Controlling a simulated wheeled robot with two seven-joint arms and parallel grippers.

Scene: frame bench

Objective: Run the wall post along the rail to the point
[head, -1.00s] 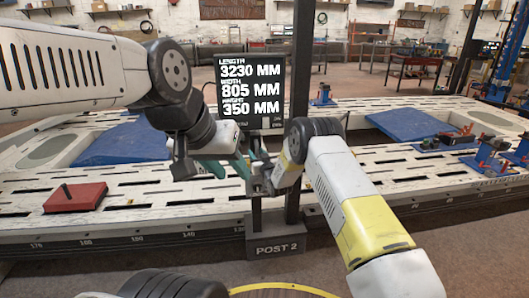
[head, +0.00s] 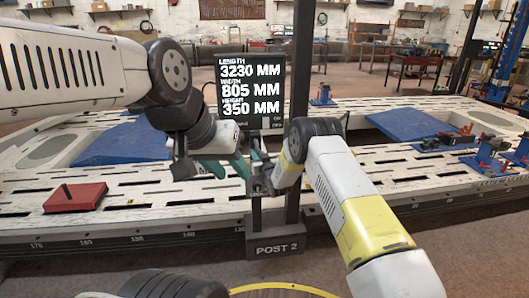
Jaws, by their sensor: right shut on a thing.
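The rail carries a printed number scale; the legible numbers left of the post rise toward the left. My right gripper (head: 258,178) is shut on a part of the post above its block; the arm hides much of this grip. My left gripper (head: 210,170) is left of the post, over the bench. Its fingers are partly hidden and its opening is unclear.
A screen (head: 252,92) behind the grippers reads length 3230 mm, width 805 mm, height 350 mm. A red block (head: 76,197) lies on the left of the bench. Blue ramps (head: 412,124) and blue clamp stands (head: 490,155) are farther back. The front rail left of the post looks clear.

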